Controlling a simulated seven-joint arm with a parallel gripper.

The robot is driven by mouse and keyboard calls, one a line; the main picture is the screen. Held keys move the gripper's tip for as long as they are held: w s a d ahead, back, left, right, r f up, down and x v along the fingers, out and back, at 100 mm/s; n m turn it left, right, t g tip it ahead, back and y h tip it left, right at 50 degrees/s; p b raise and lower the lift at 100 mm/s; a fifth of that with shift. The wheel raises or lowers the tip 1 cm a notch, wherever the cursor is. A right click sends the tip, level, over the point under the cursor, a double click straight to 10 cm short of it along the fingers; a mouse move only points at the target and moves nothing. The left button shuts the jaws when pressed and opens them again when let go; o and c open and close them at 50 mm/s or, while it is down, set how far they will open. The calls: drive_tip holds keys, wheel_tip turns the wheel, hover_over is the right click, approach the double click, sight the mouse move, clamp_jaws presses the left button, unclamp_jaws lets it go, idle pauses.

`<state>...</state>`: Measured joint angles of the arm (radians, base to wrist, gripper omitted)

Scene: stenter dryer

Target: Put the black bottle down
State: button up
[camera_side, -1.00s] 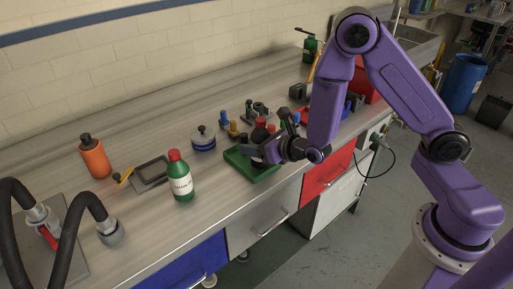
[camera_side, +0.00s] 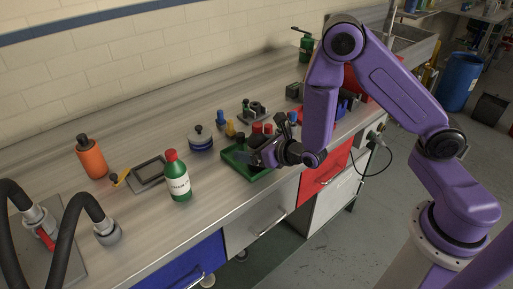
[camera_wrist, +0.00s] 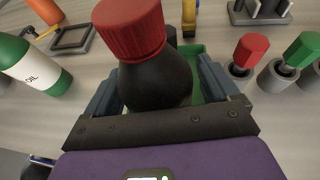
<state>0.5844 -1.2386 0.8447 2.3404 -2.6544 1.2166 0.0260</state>
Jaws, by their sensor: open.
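The black bottle with a ribbed red cap (camera_wrist: 155,80) is large in the wrist view, between my two fingers, with a gap showing beside it. In the side view the black bottle (camera_side: 256,140) is at the green tray (camera_side: 236,169) and partly hidden by my gripper (camera_side: 258,152). It looks upright in the tray, but its base is hidden. In the wrist view my gripper (camera_wrist: 160,95) is open around the bottle, and some green tray (camera_wrist: 198,50) shows behind it.
A green bottle with a red cap (camera_side: 178,182) stands left of the tray. Red and green capped pieces (camera_wrist: 250,50) stand close right of my gripper.

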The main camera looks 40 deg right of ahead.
drive_tip(key=shift+r, duration=0.15)
drive_tip(key=v, duration=1.2)
idle(0.3)
drive_tip(key=s+d+r+m+g+h, duration=0.25)
drive_tip(key=d+m+h, duration=0.2)
drive_tip(key=m, duration=0.35)
drive_tip(key=s+d+r+m+g+h, duration=0.2)
drive_tip(key=s+d+r+m+h, duration=0.15)
drive_tip(key=d+m, duration=0.3)
drive_tip(key=s+a+m+g+y, duration=0.3)
drive_tip(key=s+m+g, duration=0.1)
drive_tip(key=s, duration=0.4)
drive_tip(key=s+a+r+m+g+y, duration=0.1)
drive_tip(key=s+a+m+g+y, duration=0.2)
drive_tip(key=s+m, duration=0.3)
drive_tip(key=shift+s+a+r+m+g, duration=0.2)
drive_tip(key=shift+s+a+m+g, duration=0.15)
drive_tip(key=shift+s+a+g, duration=0.5)
